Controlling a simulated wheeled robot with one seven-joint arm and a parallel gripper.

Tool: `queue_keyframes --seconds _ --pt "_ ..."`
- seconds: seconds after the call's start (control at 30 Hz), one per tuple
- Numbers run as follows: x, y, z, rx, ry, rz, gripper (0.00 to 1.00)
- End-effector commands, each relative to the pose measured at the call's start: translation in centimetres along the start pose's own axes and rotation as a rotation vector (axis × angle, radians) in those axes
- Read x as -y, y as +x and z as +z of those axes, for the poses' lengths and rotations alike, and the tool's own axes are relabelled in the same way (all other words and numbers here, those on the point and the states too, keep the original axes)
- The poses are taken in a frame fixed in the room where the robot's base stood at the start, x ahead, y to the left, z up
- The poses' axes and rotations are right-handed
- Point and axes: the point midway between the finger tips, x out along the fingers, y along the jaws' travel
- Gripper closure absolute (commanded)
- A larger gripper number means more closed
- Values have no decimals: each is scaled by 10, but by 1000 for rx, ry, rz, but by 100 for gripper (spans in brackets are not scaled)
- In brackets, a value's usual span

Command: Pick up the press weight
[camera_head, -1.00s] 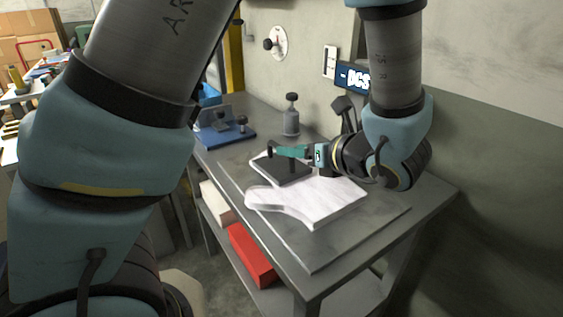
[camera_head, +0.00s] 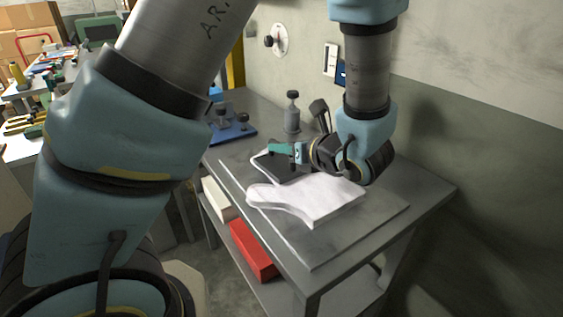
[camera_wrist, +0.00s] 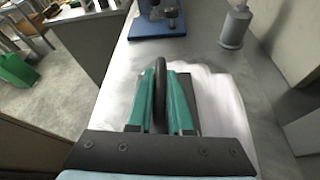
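The press weight (camera_head: 285,168) is a dark flat plate with an upright black handle. It lies on the far left part of the white glove-shaped stack (camera_head: 318,195). My gripper (camera_head: 284,149) is over the plate at the handle. In the wrist view, the black handle (camera_wrist: 160,92) stands between the two teal fingers of my gripper (camera_wrist: 161,85), with almost no gap on either side. The fingers look shut on it. Part of the plate is hidden under the fingers, and I cannot see any clear gap between plate and stack.
A grey bench (camera_head: 425,205) carries a thin board (camera_head: 320,250). A grey bottle-like canister (camera_head: 292,115) and a blue fixture (camera_head: 235,130) stand behind. The wall is close on the right. A red box (camera_head: 252,250) sits on the lower shelf.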

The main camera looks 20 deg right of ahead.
Motion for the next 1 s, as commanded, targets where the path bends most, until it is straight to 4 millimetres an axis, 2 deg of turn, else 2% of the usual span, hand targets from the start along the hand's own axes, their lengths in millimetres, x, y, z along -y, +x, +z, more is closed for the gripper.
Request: queue_keyframes --seconds 0.03,0.13,0.17,1.0 --pt "0 0 0 0 0 0 88" --pt "0 0 0 0 0 0 100" --pt "0 0 0 0 0 0 100" --pt "0 0 0 0 0 0 100"
